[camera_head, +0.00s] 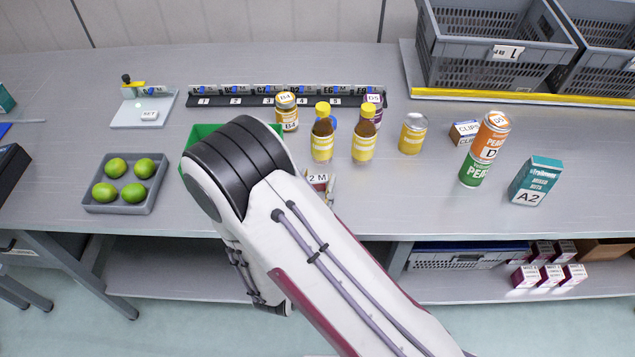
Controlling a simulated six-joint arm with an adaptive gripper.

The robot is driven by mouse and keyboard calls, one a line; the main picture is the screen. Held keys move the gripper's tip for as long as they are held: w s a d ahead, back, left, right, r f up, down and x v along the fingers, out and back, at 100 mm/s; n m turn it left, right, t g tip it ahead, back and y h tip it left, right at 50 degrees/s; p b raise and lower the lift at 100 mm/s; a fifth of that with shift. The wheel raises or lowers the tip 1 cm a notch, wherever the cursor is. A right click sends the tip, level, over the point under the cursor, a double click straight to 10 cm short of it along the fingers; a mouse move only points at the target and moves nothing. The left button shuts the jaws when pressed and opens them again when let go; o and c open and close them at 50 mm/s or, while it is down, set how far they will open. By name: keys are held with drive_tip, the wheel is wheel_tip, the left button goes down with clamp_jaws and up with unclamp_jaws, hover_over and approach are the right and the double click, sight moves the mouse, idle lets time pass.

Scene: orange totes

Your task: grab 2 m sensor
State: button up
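A small box or card labelled "2 M" (318,179) lies on the grey table near its front middle, partly hidden behind my arm. Only its white label and a little reddish-brown around it show, so its full shape cannot be told. My arm reaches up from the bottom right and bends over the table's front edge, just left of the "2 M" thing. My gripper is hidden behind or below the arm and does not show.
A green tray (203,131) sits partly behind my arm. A grey tray of limes (125,209) is left. Stacked cans (484,150) and a teal carton (535,181) stand right. Grey crates (490,48) are behind.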

drive_tip(key=shift+c, duration=0.6)
drive_tip(key=shift+r, duration=0.25)
wheel_tip(320, 180, up, 10)
drive_tip(key=shift+f, duration=0.2)
idle(0.4)
